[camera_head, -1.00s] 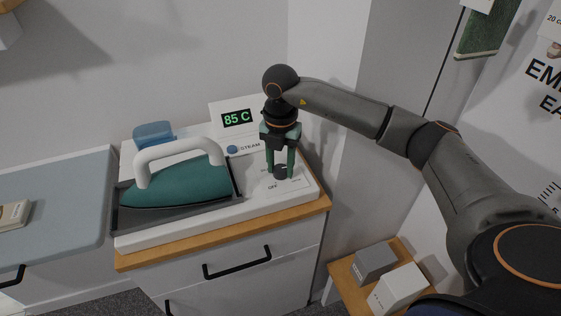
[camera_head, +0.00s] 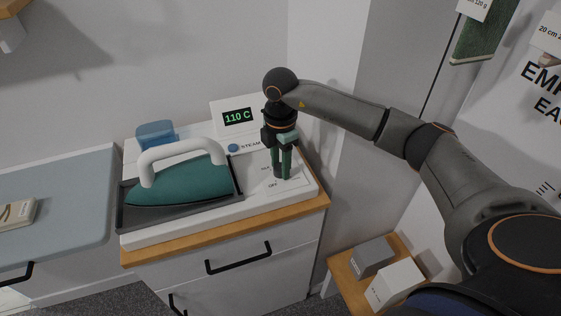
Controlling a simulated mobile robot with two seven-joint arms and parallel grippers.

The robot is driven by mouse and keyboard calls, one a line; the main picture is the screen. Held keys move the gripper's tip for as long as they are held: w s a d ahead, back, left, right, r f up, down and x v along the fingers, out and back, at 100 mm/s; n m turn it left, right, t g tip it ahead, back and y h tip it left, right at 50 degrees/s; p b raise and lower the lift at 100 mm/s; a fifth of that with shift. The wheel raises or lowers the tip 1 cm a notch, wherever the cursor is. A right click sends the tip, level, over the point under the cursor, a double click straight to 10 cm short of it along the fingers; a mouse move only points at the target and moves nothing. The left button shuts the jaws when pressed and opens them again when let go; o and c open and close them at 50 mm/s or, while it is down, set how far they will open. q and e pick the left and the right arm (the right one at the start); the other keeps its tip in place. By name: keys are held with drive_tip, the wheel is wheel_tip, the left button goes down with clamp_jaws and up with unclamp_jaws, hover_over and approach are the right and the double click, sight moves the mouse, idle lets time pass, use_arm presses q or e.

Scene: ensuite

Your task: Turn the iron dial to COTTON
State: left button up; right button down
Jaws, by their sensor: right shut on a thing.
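The iron (camera_head: 178,181), teal with a white handle, rests in a dark tray on the white iron station (camera_head: 180,232). The dark dial (camera_head: 279,171) is at the station's right side, mostly hidden by my fingers. An OFF mark (camera_head: 273,185) shows beside it; I cannot make out a COTTON mark. My right gripper (camera_head: 281,174) points down from above and is shut on the dial. The display (camera_head: 237,117) reads 110 C in green. My left gripper is not in view.
A blue STEAM button (camera_head: 233,148) is left of my gripper. A wooden-topped cabinet (camera_head: 235,259) carries the station. A blue-grey board (camera_head: 60,205) is at left. Two boxes, grey (camera_head: 372,257) and white (camera_head: 394,286), sit on a low wooden stand at lower right.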

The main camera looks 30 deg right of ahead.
sight(280, 167)
idle(0.4)
drive_tip(key=shift+c, duration=2.1)
unclamp_jaws()
wheel_tip(280, 167, up, 13)
drive_tip(key=shift+f+b, duration=0.2)
drive_tip(key=shift+b, duration=0.25)
drive_tip(key=shift+f, duration=0.1)
